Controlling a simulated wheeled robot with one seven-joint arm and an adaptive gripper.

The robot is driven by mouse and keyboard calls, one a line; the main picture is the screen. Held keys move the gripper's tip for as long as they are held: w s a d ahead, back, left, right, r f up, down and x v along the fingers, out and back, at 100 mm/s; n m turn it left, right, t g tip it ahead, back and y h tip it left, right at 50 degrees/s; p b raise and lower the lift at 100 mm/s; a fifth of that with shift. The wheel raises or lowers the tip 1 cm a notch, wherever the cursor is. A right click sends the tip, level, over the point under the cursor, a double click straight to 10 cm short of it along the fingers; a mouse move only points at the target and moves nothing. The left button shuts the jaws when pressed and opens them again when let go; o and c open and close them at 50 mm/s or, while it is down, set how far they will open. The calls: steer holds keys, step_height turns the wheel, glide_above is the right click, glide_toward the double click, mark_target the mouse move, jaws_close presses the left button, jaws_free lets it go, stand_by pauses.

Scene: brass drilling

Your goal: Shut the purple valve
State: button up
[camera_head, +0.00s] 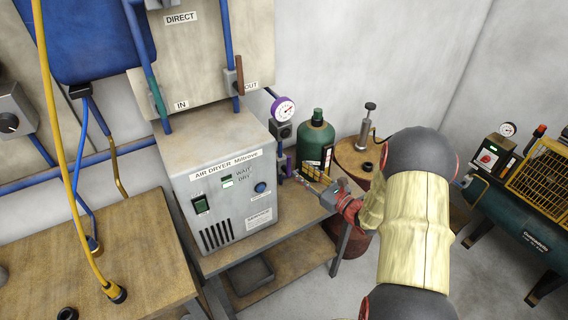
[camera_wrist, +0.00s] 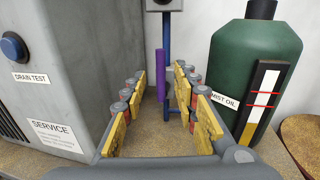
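The purple valve handle (camera_wrist: 160,75) is a slim upright bar beside a thin blue pipe (camera_wrist: 167,42) in the wrist view. In the head view the purple handle (camera_head: 290,165) is a small piece at the right side of the air dryer, partly hidden near my gripper. My gripper (camera_wrist: 160,84) is open, with its yellow-padded fingers apart and the handle showing in the gap between them. I cannot tell whether the handle is between the fingertips or just beyond. In the head view my gripper (camera_head: 302,178) reaches in from the right, towards the dryer's side.
The grey air dryer (camera_head: 219,185) stands close on the left of my gripper. A green mist oil bottle (camera_wrist: 240,60) stands close on the right. A purple-rimmed gauge (camera_head: 283,109) is above the handle. A rusty drum (camera_head: 355,158) and a green compressor (camera_head: 520,235) are further right.

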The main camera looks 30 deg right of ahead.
mark_target(290, 162)
steer(key=x, duration=0.2)
steer(key=b+x, duration=0.1)
steer(key=x, duration=0.5)
steer(key=shift+r+b, duration=0.25)
steer(key=shift+b, duration=0.05)
steer(key=shift+s, duration=0.1)
steer(key=shift+c, duration=1.2)
steer(key=shift+d, duration=0.1)
jaws_close()
